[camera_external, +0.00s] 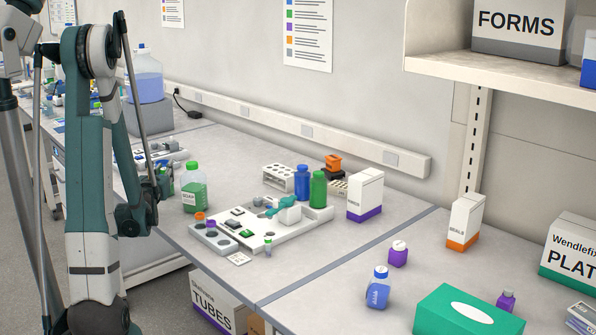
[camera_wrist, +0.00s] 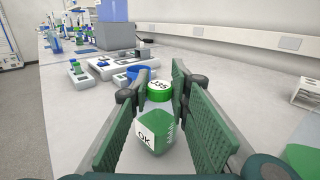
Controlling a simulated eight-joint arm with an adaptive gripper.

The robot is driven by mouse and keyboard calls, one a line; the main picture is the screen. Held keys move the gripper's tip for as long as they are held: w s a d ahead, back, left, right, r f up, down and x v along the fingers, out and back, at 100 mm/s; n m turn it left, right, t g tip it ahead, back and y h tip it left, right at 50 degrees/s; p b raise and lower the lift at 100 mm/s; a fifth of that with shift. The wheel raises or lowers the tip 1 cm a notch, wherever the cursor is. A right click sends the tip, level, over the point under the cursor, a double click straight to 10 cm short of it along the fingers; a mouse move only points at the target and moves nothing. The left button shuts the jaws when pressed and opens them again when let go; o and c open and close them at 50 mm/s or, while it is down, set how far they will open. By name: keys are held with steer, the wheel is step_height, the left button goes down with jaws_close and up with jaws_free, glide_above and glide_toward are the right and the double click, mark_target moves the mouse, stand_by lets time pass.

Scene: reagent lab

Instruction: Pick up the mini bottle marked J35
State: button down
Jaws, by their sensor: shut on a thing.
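The J35 mini bottle (camera_wrist: 154,132) has a green and white body with a label reading "OK". Its green cap (camera_wrist: 159,92) bears the white mark J35 and shows just above the body in the wrist view. My gripper (camera_wrist: 158,92) has its green pads on both sides of the bottle and is shut on it. In the external view my gripper (camera_external: 152,190) is at the left, over the bench's near edge and left of the green soap bottle. The bottle is hard to make out there.
The green soap bottle (camera_external: 194,190) stands close right of my gripper. Beyond it are a white tray (camera_external: 285,232), a tube rack (camera_external: 279,177), and blue (camera_external: 301,180) and green (camera_external: 318,190) bottles. The right bench holds a green tissue box (camera_external: 465,312) and small bottles. The wall runs behind.

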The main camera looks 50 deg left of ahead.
steer(key=shift+r+p, duration=1.6)
steer(key=shift+r, duration=3.3)
